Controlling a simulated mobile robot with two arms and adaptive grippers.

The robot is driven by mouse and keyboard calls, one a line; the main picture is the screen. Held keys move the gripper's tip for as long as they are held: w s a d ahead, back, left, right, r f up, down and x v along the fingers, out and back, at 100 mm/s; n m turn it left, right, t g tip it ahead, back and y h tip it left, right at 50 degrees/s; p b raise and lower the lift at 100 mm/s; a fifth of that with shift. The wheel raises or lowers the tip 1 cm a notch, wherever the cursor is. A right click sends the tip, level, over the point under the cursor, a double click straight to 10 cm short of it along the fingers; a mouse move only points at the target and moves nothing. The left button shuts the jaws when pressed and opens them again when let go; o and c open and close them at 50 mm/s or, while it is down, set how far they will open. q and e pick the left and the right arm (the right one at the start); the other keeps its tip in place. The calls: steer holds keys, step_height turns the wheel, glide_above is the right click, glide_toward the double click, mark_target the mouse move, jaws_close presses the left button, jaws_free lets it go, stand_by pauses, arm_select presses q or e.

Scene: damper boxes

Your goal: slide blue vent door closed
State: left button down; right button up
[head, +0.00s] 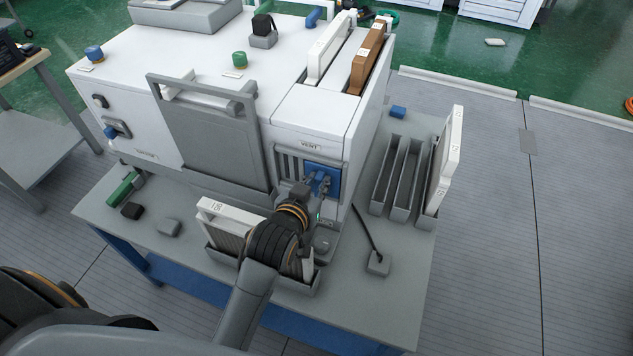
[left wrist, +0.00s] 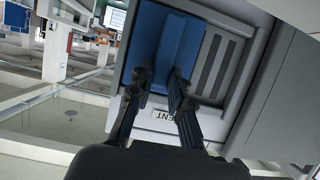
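The blue vent door (head: 322,178) is on the front of the white cabinet, below the VENT label (head: 309,146). It covers the right part of the vent opening, and dark slots (head: 287,165) show uncovered to its left. My left gripper (head: 319,186) is right in front of the door. In the left wrist view the blue door (left wrist: 182,42) fills the upper middle, with bare slots (left wrist: 213,62) to its right. The left gripper's two fingers (left wrist: 158,78) stand apart, with blue surface between them. Whether they touch the door is unclear. My right gripper is not seen.
A bin with white panels (head: 230,213) stands below the vent beside my left arm. A slotted rack (head: 400,178) and a cabled grey block (head: 378,263) are to the right. The grey door with a bar handle (head: 210,130) is left of the vent.

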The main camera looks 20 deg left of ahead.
arm_select(q)
steer(key=a+p, duration=0.2)
steer(key=a, duration=0.5)
steer(key=shift+w+p, duration=0.1)
steer(key=shift+p, duration=0.3)
steer(key=shift+a, duration=0.25)
steer(key=shift+d, duration=0.15)
steer(key=c, duration=1.5)
jaws_free()
steer(key=shift+o, duration=1.4)
steer(key=shift+a, duration=0.25)
